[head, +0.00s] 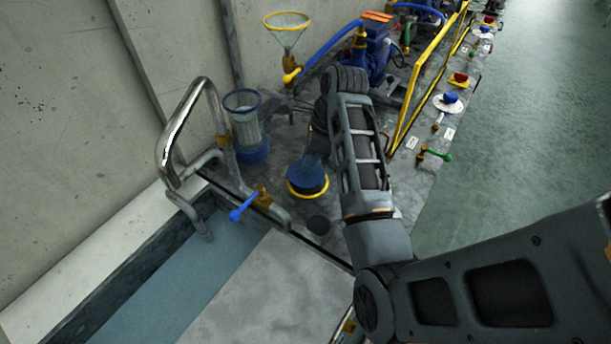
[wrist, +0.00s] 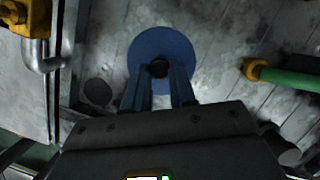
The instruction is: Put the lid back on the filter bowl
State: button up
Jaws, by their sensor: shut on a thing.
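The lid is a round blue disc (head: 307,182) with a yellow edge in the head view, low over the grey deck. In the wrist view its blue top (wrist: 148,42) has a dark knob (wrist: 159,69) in the middle. My gripper (wrist: 159,75) is shut on this knob; in the head view my gripper (head: 316,152) comes down onto the lid from above. I cannot tell whether the lid touches the deck. The filter bowl (head: 246,122), clear with a blue rim and blue base, stands upright with its top open, left of and behind the lid.
A bent metal pipe (head: 187,125) and a blue-handled valve (head: 244,207) stand left, beside a water channel (head: 200,285). A yellow-rimmed funnel (head: 287,30) is behind. A green-handled valve (head: 436,154) and yellow rail (head: 425,75) are right. A dark round spot (head: 318,224) lies in front.

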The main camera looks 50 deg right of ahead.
jog(key=shift+r+p, duration=1.35)
jog(key=shift+r, duration=0.9)
